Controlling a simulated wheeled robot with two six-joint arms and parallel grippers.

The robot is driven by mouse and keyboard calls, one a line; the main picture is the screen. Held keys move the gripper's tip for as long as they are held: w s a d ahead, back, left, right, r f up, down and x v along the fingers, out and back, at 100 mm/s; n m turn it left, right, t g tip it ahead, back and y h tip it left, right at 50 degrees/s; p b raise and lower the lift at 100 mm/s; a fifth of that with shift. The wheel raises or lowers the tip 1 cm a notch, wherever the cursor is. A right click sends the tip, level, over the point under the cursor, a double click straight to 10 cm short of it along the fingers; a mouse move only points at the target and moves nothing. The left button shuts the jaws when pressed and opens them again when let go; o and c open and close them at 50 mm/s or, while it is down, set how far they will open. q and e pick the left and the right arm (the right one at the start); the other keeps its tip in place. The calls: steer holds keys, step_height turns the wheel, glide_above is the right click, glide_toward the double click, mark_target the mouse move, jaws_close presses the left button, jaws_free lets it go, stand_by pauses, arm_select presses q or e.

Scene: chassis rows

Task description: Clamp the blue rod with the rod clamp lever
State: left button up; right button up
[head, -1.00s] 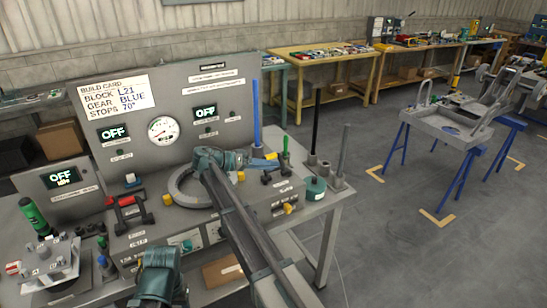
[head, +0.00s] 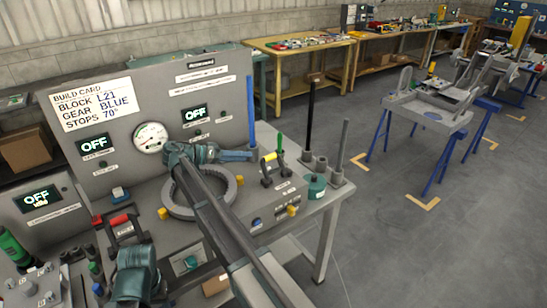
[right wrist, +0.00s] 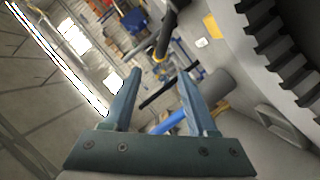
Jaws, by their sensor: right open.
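The blue rod (head: 251,112) stands upright at the right end of the grey panel in the head view. A dark clamp-like fixture with a yellow-gripped lever (head: 269,157), which looks like the rod clamp lever, is just right of its base. Whether it grips the rod cannot be told. My right gripper (head: 253,156) points right, just left of the yellow grip. In the right wrist view it (right wrist: 158,78) is open, with nothing held. A blue bar, apparently the rod (right wrist: 168,122), shows between and beyond the fingers. My left gripper's fingers do not show.
A grey toothed ring (head: 232,187) lies below my right wrist. A red-handled lever (head: 120,220) is at the left. Open floor lies to the right.

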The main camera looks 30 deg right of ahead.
mark_target(278, 156)
steer(key=b+x, duration=0.3)
steer(key=x, duration=0.9)
steer(key=shift+d+f, duration=0.1)
steer(key=shift+b+x, duration=0.3)
steer(key=shift+x, duration=0.5)
jaws_close()
steer(key=shift+s, duration=0.1)
stand_by(0.3)
